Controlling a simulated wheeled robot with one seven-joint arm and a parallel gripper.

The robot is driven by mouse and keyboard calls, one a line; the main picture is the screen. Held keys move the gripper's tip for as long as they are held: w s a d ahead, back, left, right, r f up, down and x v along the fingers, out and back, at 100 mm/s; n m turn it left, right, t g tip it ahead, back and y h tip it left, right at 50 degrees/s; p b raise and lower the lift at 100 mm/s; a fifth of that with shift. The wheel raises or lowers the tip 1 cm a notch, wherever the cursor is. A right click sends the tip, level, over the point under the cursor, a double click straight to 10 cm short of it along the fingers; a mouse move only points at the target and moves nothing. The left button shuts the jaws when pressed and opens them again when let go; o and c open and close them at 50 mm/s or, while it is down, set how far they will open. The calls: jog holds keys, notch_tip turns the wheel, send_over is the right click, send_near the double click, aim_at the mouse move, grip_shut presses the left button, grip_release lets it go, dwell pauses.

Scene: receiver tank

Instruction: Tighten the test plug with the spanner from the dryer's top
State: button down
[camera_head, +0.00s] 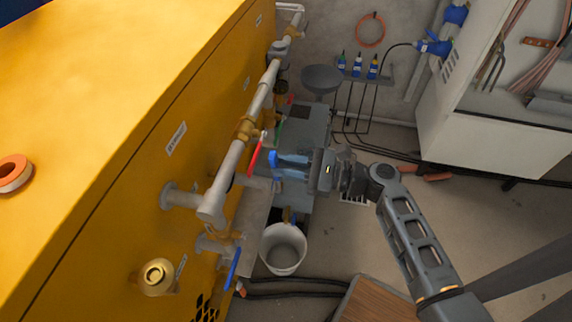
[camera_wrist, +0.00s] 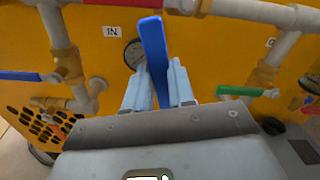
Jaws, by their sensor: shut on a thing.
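My gripper (camera_head: 292,165) is in front of the pipework on the yellow cabinet's side. In the wrist view, its two pale blue fingers (camera_wrist: 160,88) are closed on a flat blue bar with a rounded end. I take this bar to be the spanner (camera_wrist: 152,45); its other end is hidden. The spanner also shows in the head view (camera_head: 273,160), near the red valve handle (camera_head: 255,155); I cannot tell if they touch. A round brass fitting (camera_head: 157,277) sticks out of the cabinet at lower left. I cannot tell whether it is the test plug.
The yellow cabinet (camera_head: 120,80) fills the left; an orange roll (camera_head: 13,173) lies on its top. A white pipe (camera_head: 235,160) runs along its side. A blue valve handle (camera_head: 234,268) and a white bucket (camera_head: 284,250) are below. Open floor (camera_head: 345,240) lies to the right.

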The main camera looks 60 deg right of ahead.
jog(key=shift+d+f, duration=0.1)
jog(key=shift+f, duration=0.15)
dwell(0.3)
jog(key=shift+w+d+f+b, duration=0.1)
jog(key=shift+f+b, duration=0.3)
jog(key=shift+f, duration=0.1)
jog(key=shift+f, duration=0.15)
jog(key=shift+d, duration=0.1)
jog(key=w+d+f+m, duration=0.2)
jog(key=d+f+m, duration=0.1)
jog(key=d+m, duration=0.3)
jog(key=w+d+f+m, duration=0.2)
jog(key=d+f+m, duration=0.1)
jog(key=d+m, duration=0.4)
jog(key=shift+w+m, duration=0.4)
jog(key=shift+m, duration=0.1)
dwell(0.3)
jog(key=shift+d+r, duration=0.1)
jog(key=shift+s+a+r+n, duration=0.15)
jog(key=shift+a+r+n, duration=0.5)
jog(key=shift+r+n, duration=0.3)
